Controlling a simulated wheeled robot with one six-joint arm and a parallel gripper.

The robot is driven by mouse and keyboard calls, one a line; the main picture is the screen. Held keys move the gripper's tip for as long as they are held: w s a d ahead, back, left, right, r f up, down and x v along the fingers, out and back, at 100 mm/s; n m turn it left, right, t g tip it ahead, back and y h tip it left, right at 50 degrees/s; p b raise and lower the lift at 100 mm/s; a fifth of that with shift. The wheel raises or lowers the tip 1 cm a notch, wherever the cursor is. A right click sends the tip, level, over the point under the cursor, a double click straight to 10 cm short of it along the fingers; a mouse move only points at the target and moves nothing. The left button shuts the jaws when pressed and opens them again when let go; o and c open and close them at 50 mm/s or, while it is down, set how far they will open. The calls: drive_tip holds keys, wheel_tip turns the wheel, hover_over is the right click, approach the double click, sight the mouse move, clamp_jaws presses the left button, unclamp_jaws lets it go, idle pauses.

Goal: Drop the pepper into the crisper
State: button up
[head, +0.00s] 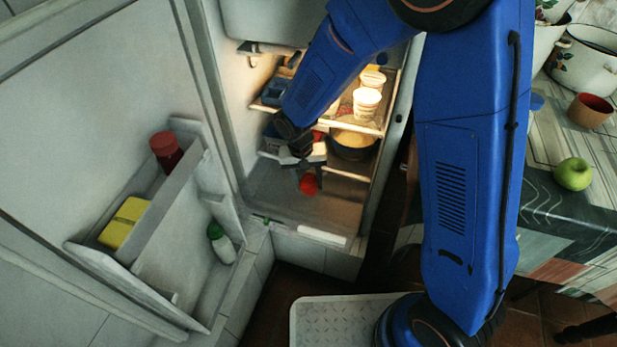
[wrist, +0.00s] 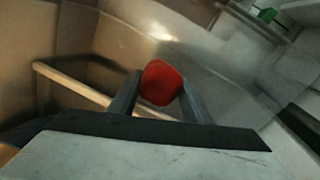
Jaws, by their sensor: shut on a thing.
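The red pepper (head: 308,184) is between the fingers of my gripper (head: 307,175), low inside the open fridge. In the wrist view the pepper (wrist: 161,83) sits at the fingertips, with one finger against each side. The crisper appears to be the grey space at the bottom of the fridge (head: 342,213), below the shelves. The pepper is held above it, and I cannot tell the exact height. My arm hides part of the shelves.
White tubs (head: 367,102) and a dark bowl (head: 353,143) stand on shelves. A green apple (head: 573,174) is on the table.

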drive_tip(key=shift+f, duration=0.25)
drive_tip(key=o, duration=1.2)
drive_tip(key=shift+c, duration=0.2)
drive_tip(key=shift+r, duration=0.1)
